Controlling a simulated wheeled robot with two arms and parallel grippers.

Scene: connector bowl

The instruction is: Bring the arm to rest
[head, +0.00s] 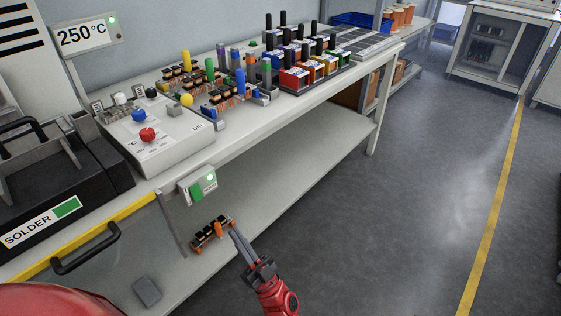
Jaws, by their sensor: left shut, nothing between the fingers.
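My left gripper (234,235) is at the lower middle of the head view, in front of the workbench. Its grey fingers are shut, with nothing between them, and point up and left. A small board with black and orange parts (209,236) shows just left of the fingertips, over the lower shelf. I cannot tell whether the fingertips touch it. My right gripper is not in view.
The workbench (232,141) carries a control box (160,140), colored connector bins (292,78) and several component boards. A black solder unit (95,165) stands at left. The lower shelf (290,165) is mostly bare. Open floor (430,190) lies to the right.

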